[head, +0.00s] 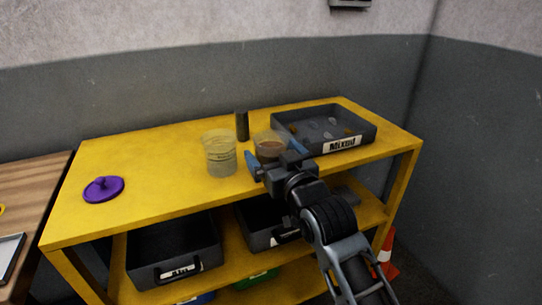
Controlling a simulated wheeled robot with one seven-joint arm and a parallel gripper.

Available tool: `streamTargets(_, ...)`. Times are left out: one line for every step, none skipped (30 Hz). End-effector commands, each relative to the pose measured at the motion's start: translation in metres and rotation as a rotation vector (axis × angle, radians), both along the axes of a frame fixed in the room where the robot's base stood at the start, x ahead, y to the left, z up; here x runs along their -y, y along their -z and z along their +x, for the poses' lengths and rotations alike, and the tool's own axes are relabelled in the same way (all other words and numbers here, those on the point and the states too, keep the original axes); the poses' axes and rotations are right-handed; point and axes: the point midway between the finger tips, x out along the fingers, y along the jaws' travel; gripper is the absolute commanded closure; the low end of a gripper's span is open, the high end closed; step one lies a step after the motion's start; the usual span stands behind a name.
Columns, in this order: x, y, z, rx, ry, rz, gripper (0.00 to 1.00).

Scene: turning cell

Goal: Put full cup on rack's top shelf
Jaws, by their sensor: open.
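A clear cup (219,158) with pale contents and dark print on its side stands upright on the top shelf (150,165) of the yellow rack. A second clear cup (268,142) with dark brown contents is just to its right. My gripper (275,158) is open, with its blue fingers to the left and right of this second cup. The gripper body hides the cup's lower part, so I cannot tell whether the fingers touch it or how full it is.
A dark cylinder (242,126) stands behind the cups. A grey bin labelled "Mixed" (342,144) with small parts is at the right. A purple lid-like disc (103,189) lies at the left. Dark bins (172,255) fill the lower shelf. The top is clear between disc and cups.

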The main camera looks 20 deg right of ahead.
Motion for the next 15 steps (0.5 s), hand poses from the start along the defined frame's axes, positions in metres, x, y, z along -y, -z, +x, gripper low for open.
streamTargets(0.000,-0.003,0.009,0.001,0.000,-0.001,0.00)
streamTargets(0.000,-0.002,0.013,0.001,0.000,-0.001,0.00)
streamTargets(0.000,-0.002,0.018,0.001,0.000,-0.001,0.00)
streamTargets(0.000,-0.001,0.021,0.001,0.000,-0.001,0.00)
streamTargets(0.000,-0.001,0.024,0.001,0.000,-0.001,0.00)
streamTargets(0.000,-0.002,0.026,0.002,0.000,-0.001,0.00)
streamTargets(0.000,-0.001,0.028,0.002,0.000,-0.001,0.00)
streamTargets(0.000,-0.001,0.029,0.001,0.000,0.000,0.00)
streamTargets(0.000,-0.001,0.029,0.000,0.000,0.000,0.00)
streamTargets(0.000,0.000,0.029,0.000,0.000,0.000,0.00)
streamTargets(0.000,0.000,0.029,0.000,0.000,0.000,0.00)
streamTargets(0.000,0.000,0.029,0.000,0.000,0.000,0.00)
streamTargets(0.000,0.000,0.029,0.000,0.000,0.000,0.00)
streamTargets(0.000,0.000,0.029,0.000,0.000,0.000,0.00)
streamTargets(0.000,0.000,0.029,0.000,0.000,0.000,0.02)
